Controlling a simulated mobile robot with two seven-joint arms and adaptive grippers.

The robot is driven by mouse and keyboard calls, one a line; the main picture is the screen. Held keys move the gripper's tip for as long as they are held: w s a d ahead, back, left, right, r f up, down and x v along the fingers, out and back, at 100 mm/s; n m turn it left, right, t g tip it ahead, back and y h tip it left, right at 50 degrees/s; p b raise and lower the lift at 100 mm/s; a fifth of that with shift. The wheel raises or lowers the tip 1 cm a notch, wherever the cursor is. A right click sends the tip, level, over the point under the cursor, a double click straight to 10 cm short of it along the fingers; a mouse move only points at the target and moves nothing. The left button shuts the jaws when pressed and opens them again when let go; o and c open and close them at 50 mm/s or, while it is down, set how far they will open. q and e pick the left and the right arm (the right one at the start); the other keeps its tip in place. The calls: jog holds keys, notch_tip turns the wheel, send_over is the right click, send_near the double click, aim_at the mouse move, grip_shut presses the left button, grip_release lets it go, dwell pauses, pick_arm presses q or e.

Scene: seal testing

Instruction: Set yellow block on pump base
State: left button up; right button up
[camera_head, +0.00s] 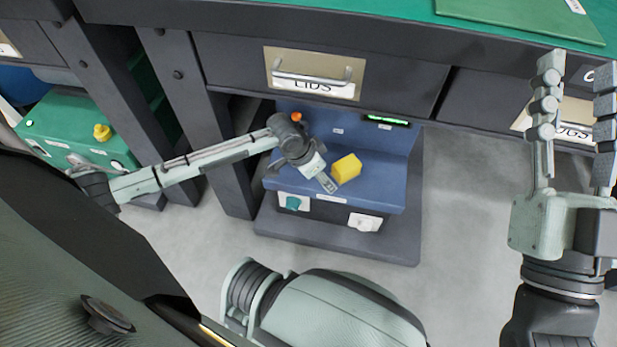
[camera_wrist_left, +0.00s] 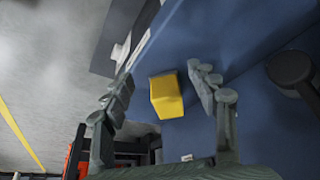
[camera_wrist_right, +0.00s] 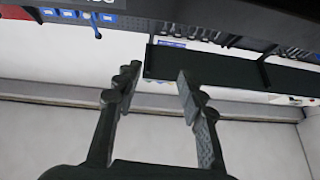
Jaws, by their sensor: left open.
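The yellow block (camera_head: 346,168) rests on the top shelf of a blue unit (camera_head: 388,186), which I take for the pump base. My left gripper (camera_head: 324,182) is open just left of the block in the head view. In the left wrist view the block (camera_wrist_left: 166,95) shows between the two open fingers, with space on both sides, over the blue surface (camera_wrist_left: 205,35). I cannot tell how deep it lies between the fingers. My right gripper (camera_head: 578,78) is raised at the far right, open and empty; its spread fingers also show in the right wrist view (camera_wrist_right: 158,78).
The blue unit stands on a dark plinth (camera_head: 335,240) under a bench with a LIDS drawer (camera_head: 315,72). A teal knob (camera_head: 293,203) and a white knob (camera_head: 364,222) are on its front. A green box (camera_head: 75,130) is at left. Floor right of the unit is clear.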

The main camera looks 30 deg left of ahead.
pick_arm(q)
jog(key=shift+s+a, duration=0.35)
jog(key=shift+s, duration=0.3)
jog(key=shift+s+a, duration=0.35)
jog(key=shift+s, duration=0.25)
jog(key=shift+s+a, duration=0.35)
jog(key=shift+s, duration=0.3)
pick_arm(e)
jog(key=shift+w+a+f+g, duration=0.15)
jog(key=shift+f+g, duration=0.2)
jog(key=shift+f, duration=0.05)
jog(key=shift+w+a+f+g, duration=0.15)
jog(key=shift+f+g, duration=0.2)
jog(key=shift+f, duration=0.05)
